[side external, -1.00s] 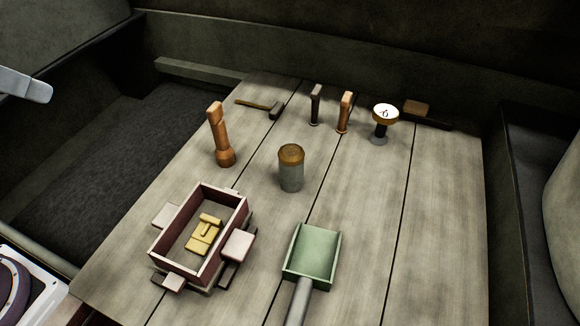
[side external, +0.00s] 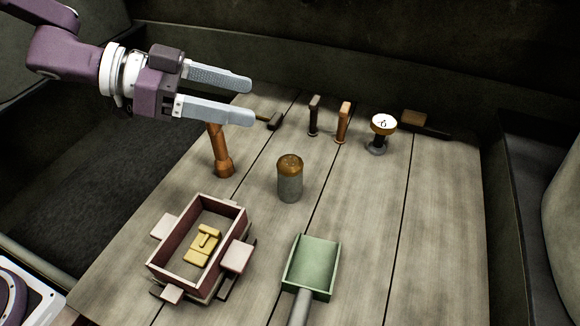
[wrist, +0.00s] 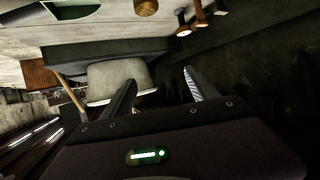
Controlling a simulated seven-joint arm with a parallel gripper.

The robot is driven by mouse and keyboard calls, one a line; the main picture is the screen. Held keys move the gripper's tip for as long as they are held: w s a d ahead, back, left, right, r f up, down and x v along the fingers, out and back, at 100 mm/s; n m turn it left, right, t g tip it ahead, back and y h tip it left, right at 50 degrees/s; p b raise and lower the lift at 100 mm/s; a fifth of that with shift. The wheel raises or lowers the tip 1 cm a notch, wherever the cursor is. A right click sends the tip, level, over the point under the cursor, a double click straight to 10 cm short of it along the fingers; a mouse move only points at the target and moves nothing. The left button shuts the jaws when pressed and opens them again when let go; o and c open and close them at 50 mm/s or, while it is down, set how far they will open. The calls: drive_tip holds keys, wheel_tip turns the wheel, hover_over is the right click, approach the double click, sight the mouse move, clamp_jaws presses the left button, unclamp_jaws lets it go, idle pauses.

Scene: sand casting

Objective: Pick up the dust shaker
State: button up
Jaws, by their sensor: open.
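The likely dust shaker is a grey cylinder with a brown, grainy top (side external: 290,180), standing upright near the middle of the wooden table. In the wrist view, a brown round top (wrist: 146,6), cut by the upper edge, is probably the same thing. My gripper (side external: 252,101) is open and empty in the side view, up and to the left of the shaker and well apart from it. Its fingers point right and overlap the top of an orange-brown rammer in the picture. In the wrist view, the fingers (wrist: 160,76) are spread with nothing between them.
A wooden moulding frame (side external: 165,243) with a yellow pattern (side external: 203,244) stands front left. A green scoop (side external: 312,264) lies front right. An orange-brown rammer (side external: 222,158) stands left. Upright tools (side external: 342,123) and a round white-faced tool (side external: 383,124) stand at the back. Table right is clear.

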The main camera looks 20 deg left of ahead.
approach(290, 179)
drive_tip(key=w+f, duration=0.2)
drive_tip(key=w, duration=0.1)
drive_tip(key=shift+f, duration=0.3)
drive_tip(key=x, duration=1.1)
drive_tip(key=shift+w+d+f, duration=0.1)
drive_tip(key=shift+d, duration=0.3)
clamp_jaws()
